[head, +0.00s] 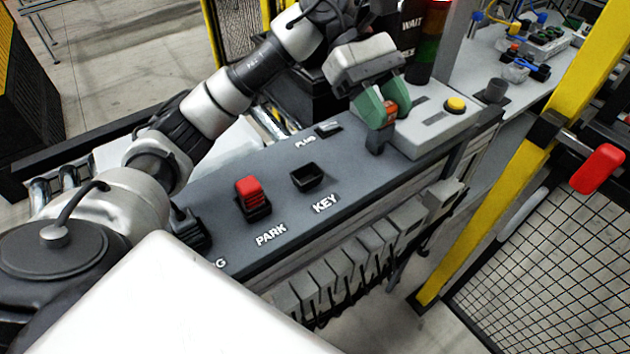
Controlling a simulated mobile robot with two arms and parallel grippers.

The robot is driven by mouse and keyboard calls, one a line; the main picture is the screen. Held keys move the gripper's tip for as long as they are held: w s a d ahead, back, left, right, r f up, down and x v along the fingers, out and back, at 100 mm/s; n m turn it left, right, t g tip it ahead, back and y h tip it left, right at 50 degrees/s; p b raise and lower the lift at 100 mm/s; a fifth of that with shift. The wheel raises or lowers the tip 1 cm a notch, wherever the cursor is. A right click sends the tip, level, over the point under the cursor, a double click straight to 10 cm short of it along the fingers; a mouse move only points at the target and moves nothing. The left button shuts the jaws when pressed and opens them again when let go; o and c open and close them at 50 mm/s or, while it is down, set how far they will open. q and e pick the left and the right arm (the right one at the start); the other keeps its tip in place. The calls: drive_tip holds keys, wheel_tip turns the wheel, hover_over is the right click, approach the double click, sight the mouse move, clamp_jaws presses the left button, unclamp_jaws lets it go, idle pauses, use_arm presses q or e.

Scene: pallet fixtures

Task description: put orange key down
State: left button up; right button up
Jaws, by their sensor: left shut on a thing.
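My left gripper (384,114) has green fingers and is shut on the orange key (390,108). Only a small orange part shows between the fingers, with a dark piece below it. The gripper is over the right part of the grey panel (228,217), close to the control box. Whether the dark piece touches the panel cannot be told. The black holder marked KEY (308,177) looks empty and lies to the left of and nearer than the gripper. My right gripper is not in view.
A red block (249,191) sits in the PARK holder. A small black holder (328,130) is beside the PLUG label. A control box (437,130) with a yellow button (456,104) stands to the right, with a stack light (428,45) behind. A yellow post (500,190) rises at right.

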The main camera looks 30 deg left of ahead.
use_arm(q)
drive_tip(key=shift+w+f+b, duration=0.25)
drive_tip(key=shift+f+b, duration=0.05)
drive_tip(key=shift+f, duration=0.4)
drive_tip(key=shift+w+a+f, duration=0.15)
drive_tip(key=shift+w+f, duration=0.05)
drive_tip(key=s+a+f+p, duration=0.1)
drive_tip(key=a+f, duration=0.2)
drive_tip(key=s+a+f+p, duration=0.2)
drive_tip(key=a+f, duration=0.1)
drive_tip(key=f, duration=0.1)
drive_tip(key=s+a+f+p, duration=0.2)
drive_tip(key=a+f, duration=0.1)
drive_tip(key=a, duration=0.1)
drive_tip(key=shift+a+f, duration=0.1)
drive_tip(key=shift+f, duration=0.25)
drive_tip(key=shift+f+b, duration=0.15)
drive_tip(key=shift+b, duration=0.2)
drive_tip(key=o, duration=0.9)
